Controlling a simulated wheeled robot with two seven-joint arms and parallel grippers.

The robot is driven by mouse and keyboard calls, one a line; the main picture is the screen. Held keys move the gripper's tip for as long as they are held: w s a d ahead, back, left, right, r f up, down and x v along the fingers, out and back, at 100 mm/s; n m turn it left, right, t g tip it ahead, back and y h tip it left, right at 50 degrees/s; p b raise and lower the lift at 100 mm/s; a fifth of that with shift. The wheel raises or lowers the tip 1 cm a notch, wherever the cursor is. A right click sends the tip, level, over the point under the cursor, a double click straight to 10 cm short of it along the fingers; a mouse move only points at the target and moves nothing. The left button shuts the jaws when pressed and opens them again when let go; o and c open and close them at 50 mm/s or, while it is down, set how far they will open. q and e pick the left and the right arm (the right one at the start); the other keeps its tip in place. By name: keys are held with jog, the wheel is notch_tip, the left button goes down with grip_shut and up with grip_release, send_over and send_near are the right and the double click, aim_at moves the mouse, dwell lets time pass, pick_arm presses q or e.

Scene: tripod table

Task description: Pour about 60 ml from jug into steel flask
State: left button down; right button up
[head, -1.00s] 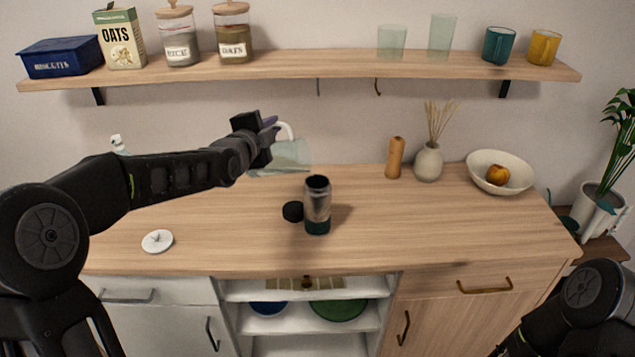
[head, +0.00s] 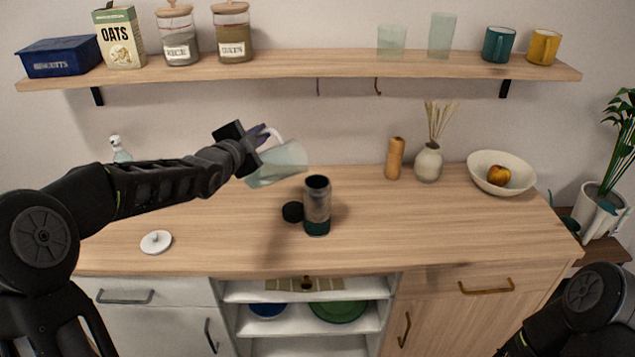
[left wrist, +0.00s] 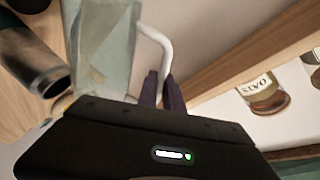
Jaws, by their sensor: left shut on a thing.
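The clear jug (head: 280,165) with a white handle is held in the air above the counter, tilted with its lower side toward the right. My left gripper (head: 266,137) is shut on the jug's handle; the handle (left wrist: 158,50) and jug body (left wrist: 100,45) also show in the left wrist view. The steel flask (head: 317,203), with a dark green base, stands upright and open on the counter, below and right of the jug. It also shows in the left wrist view (left wrist: 32,62). I cannot make out the liquid level. My right gripper is out of view.
A black cap (head: 293,211) lies beside the flask and a white lid (head: 156,242) lies at the left. A wooden shelf (head: 300,66) with jars, glasses and mugs runs above. A wooden mill (head: 395,158), vase (head: 428,163) and bowl (head: 488,180) stand at the back right.

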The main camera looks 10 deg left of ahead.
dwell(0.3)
pick_arm(q)
jog(key=shift+a+f+n+p, duration=0.3)
jog(key=shift+a+f+n, duration=0.1)
jog(key=shift+f, duration=0.05)
jog(key=shift+a+f+n+h, duration=0.2)
jog(key=shift+f+n+h, duration=0.1)
jog(key=shift+f+n, duration=0.15)
dwell(1.4)
jog(key=shift+a+f+n, duration=0.45)
jog(key=shift+f, duration=0.3)
jog(key=a+f+n+t+h+b, duration=0.1)
jog(key=a+f+n, duration=0.5)
jog(key=f+n, duration=0.2)
jog(key=shift+a+f+t+h+b, duration=0.3)
jog(key=shift+a+f+t+b, duration=0.1)
jog(key=shift+f, duration=0.15)
jog(key=shift+w, duration=0.1)
dwell(1.1)
